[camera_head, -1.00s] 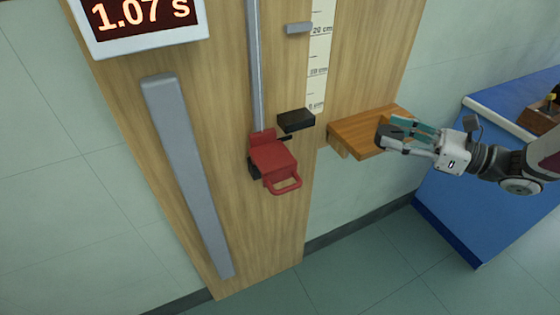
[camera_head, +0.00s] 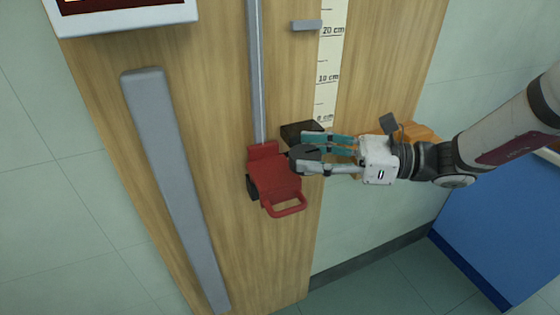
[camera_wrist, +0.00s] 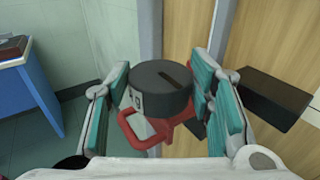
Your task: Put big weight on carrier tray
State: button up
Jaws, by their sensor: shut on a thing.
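The big weight (camera_wrist: 160,88) is a dark grey slotted cylinder with a pale label on its side. My gripper (camera_wrist: 155,100) is shut on it, with a teal-padded finger on each side. In the head view the weight (camera_head: 304,156) is at the tips of my gripper (camera_head: 318,155). The carrier tray (camera_head: 273,180) is red with a loop handle and sits on the vertical rail of the wooden board. The weight appears close to the tray's right side, overlapping its edge in the picture. In the wrist view the red tray (camera_wrist: 138,132) shows below and behind the weight; I cannot tell whether they touch.
A black block (camera_head: 300,130) juts from the board just behind the weight. A small wooden shelf (camera_head: 418,132) is partly hidden behind my gripper. A grey bar (camera_head: 175,180) runs down the board's left side. A blue bench (camera_head: 480,245) stands at right.

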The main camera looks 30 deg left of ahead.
send_over(280, 172)
jog(key=shift+d+f, duration=0.25)
jog(key=shift+f, duration=0.05)
jog(key=shift+a+f+b, duration=0.15)
jog(key=shift+f+b, duration=0.05)
jog(key=shift+f, duration=0.7)
jog(key=shift+a+f+b, duration=0.1)
jog(key=shift+f+b, duration=0.05)
jog(key=shift+f, duration=0.75)
jog(key=shift+f, duration=0.15)
jog(key=o, duration=1)
jog(key=shift+w+d, duration=0.1)
jog(key=shift+d, duration=0.1)
jog(key=v, duration=1.1)
jog(key=shift+d, duration=0.3)
